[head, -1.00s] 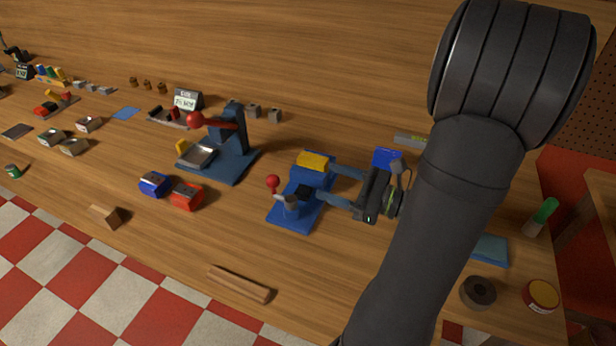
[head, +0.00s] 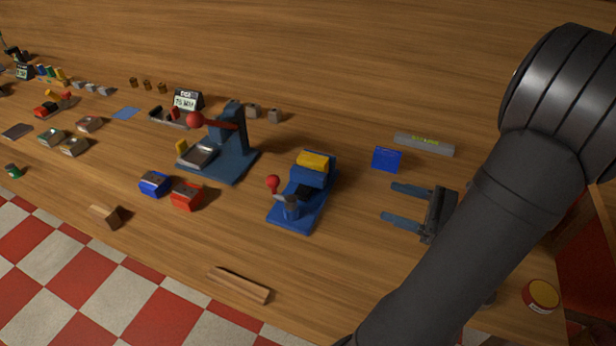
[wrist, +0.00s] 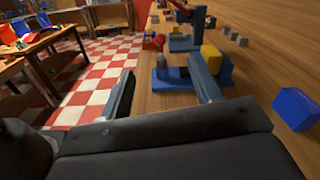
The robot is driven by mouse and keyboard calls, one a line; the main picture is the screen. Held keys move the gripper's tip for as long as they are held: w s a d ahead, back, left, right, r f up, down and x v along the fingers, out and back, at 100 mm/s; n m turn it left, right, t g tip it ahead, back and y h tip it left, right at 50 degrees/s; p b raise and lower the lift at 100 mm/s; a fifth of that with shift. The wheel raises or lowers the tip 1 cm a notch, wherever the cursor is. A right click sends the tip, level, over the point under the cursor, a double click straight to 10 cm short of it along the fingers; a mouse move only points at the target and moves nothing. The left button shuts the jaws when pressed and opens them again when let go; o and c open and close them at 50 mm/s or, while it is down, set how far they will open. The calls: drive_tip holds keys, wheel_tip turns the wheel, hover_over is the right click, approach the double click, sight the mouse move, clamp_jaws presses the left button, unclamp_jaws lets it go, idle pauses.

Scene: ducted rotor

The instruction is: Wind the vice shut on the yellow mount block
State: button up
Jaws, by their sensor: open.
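The blue vice (head: 310,208) stands on the wooden bench, with a grey cylindrical post and a red ball knob (head: 273,182) at its near end. The yellow mount block (head: 313,161) sits at the vice's far end, its lower part hidden by the blue jaw. Whether the jaws touch it I cannot tell. My gripper (head: 393,204) is open and empty, to the right of the vice and apart from it, with its fingers pointing toward it. In the wrist view the vice (wrist: 172,88) and the yellow block (wrist: 211,58) show beyond my open fingers.
A blue block (head: 387,159) and a grey bar (head: 424,145) lie behind my gripper. A blue press with a red-knobbed lever (head: 232,165) stands left of the vice, with blue (head: 154,183) and red (head: 187,196) blocks before it. A wooden bar (head: 239,284) lies near the front edge.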

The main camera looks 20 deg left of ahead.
drive_tip(key=shift+s+d, duration=0.1)
drive_tip(key=shift+d, duration=1.8)
drive_tip(key=a, duration=1.7)
drive_tip(key=shift+w+a, duration=0.2)
drive_tip(key=shift+w, duration=0.05)
drive_tip(key=shift+d+r, duration=0.1)
drive_tip(key=d, duration=1.8)
approach(275, 179)
drive_tip(key=d+r, duration=0.4)
drive_tip(key=d, duration=0.1)
drive_tip(key=a+f, duration=0.1)
drive_tip(key=a, duration=0.4)
drive_tip(key=w+a+f, duration=0.1)
drive_tip(key=a+f, duration=0.1)
drive_tip(key=a, duration=0.3)
drive_tip(key=a+f, duration=0.2)
drive_tip(key=a, duration=0.3)
drive_tip(key=shift+w+a+f, duration=0.1)
drive_tip(key=shift+w+a, duration=0.1)
drive_tip(key=shift+a, duration=0.15)
